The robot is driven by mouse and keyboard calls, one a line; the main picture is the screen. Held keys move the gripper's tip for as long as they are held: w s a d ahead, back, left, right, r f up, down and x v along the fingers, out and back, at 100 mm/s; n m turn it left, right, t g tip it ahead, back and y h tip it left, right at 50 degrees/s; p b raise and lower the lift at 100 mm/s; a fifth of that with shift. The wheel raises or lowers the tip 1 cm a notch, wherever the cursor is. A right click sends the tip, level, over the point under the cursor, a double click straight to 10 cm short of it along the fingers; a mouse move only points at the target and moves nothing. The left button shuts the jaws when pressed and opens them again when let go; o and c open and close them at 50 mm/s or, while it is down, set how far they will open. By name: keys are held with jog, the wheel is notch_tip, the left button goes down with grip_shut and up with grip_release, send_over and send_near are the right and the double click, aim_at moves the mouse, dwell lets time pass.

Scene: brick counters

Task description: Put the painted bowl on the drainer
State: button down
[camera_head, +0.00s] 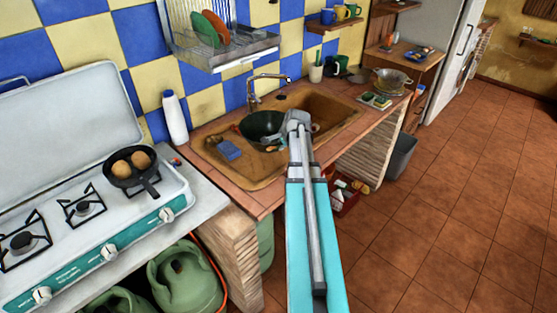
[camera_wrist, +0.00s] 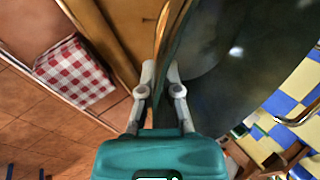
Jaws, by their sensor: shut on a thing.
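The painted bowl (camera_head: 262,126) is dark green and sits in or just over the sink basin. My gripper (camera_head: 288,136) is at the bowl's right side. In the wrist view the fingertips (camera_wrist: 160,74) are shut on the bowl's rim, and the dark, glossy bowl (camera_wrist: 225,62) fills the upper middle. Whether the bowl touches the basin floor cannot be told. The drainer (camera_head: 235,55) is a metal wall rack above the sink, on the blue and yellow tiles. It holds a green plate (camera_head: 204,30) and an orange plate (camera_head: 216,26).
The faucet (camera_head: 268,80) stands behind the bowl, below the drainer. A blue sponge (camera_head: 229,149) lies in the sink's left part. A white bottle (camera_head: 175,117) stands left of the sink. A mug shelf (camera_head: 335,24) is right of the drainer.

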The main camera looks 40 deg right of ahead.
jog(key=shift+w+d+f+b, duration=0.35)
jog(key=shift+w+f+b, duration=0.1)
jog(key=shift+f, duration=0.2)
jog(key=shift+w+d+f+b, duration=0.3)
jog(key=shift+w+f+b, duration=0.1)
jog(key=shift+f, duration=0.2)
jog(key=shift+f, duration=0.1)
jog(key=shift+w+d+f+b, duration=0.3)
jog(key=shift+f+b, duration=0.2)
jog(key=shift+b, duration=0.1)
jog(key=shift+f+b, duration=1.4)
jog(key=shift+f, duration=0.1)
jog(key=c, duration=0.8)
grip_release()
jog(key=shift+a, duration=0.1)
